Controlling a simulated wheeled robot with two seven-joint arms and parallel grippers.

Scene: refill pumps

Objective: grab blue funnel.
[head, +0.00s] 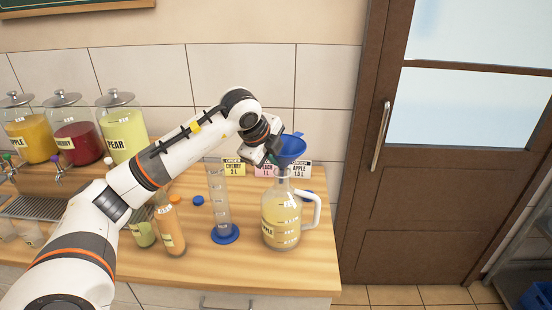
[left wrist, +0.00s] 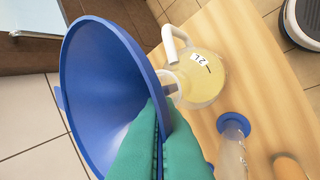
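The blue funnel (head: 292,148) is at the mouth of the glass jug (head: 281,215), wide end up. In the left wrist view the funnel (left wrist: 105,85) fills much of the left side. My left gripper (head: 274,154) is at the funnel's rim. Its two green fingers (left wrist: 160,140) lie on either side of the rim, pinching it. My right gripper is not in view.
A clear measuring cylinder (head: 218,200) on a blue base stands left of the jug. An orange bottle (head: 170,230) is farther left. Order cards (head: 234,168) stand behind. Juice dispensers (head: 125,135) line the back left. The counter right of the jug is mostly clear.

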